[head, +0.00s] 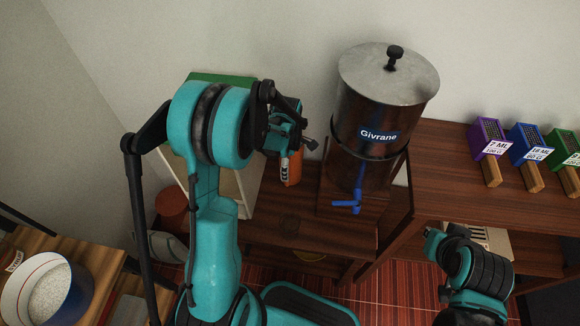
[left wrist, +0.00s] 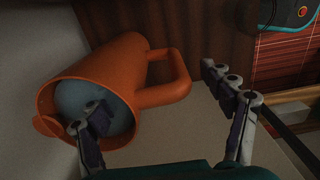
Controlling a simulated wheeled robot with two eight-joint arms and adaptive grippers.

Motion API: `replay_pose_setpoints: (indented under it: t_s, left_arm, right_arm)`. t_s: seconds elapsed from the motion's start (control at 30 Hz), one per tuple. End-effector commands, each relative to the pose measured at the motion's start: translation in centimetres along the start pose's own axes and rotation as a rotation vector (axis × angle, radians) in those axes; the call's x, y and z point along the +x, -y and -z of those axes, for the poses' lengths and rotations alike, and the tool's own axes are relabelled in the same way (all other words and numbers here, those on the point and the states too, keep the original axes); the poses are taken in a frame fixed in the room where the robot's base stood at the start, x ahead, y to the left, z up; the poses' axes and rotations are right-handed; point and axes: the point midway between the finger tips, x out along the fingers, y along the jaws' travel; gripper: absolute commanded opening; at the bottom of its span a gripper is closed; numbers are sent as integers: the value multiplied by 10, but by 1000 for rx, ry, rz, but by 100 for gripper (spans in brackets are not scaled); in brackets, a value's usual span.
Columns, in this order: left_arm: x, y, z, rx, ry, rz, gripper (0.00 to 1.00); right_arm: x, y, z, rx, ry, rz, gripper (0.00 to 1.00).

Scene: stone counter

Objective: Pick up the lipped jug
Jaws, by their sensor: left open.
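The orange lipped jug (head: 294,172) shows in the head view, mostly hidden behind my left gripper (head: 296,148). In the left wrist view the jug (left wrist: 120,62) appears tilted, with its open mouth and lip toward the lower left and its loop handle on the right. Its inside looks grey-blue. My left gripper (left wrist: 155,95) is open. One finger overlaps the jug's mouth and the other is to the right of the handle; I cannot tell whether either touches. My right arm's end (head: 440,262) is at the lower right in the head view, its fingers unclear.
A metal drink dispenser (head: 382,105) with a blue tap stands right of the jug. A white-and-blue bowl (head: 65,295) of pale grains sits at lower left. A green-topped shelf box (head: 245,185) is beside my left arm.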

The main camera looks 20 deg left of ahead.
Motion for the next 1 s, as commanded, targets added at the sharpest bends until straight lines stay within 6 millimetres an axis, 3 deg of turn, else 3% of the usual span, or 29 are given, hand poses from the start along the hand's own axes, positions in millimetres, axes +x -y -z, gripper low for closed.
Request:
replay_pose_setpoints:
  t_s: [0.03,0.33,1.0]
  left_arm:
    - [-1,0,0,0,0,0,78]
    - [-1,0,0,0,0,-1,0]
    - [-10,-1,0,0,0,-1,0]
  right_arm:
    - [0,0,0,0,0,0,0]
    - [0,0,0,0,0,0,0]
    - [-4,0,3,0,0,0,0]
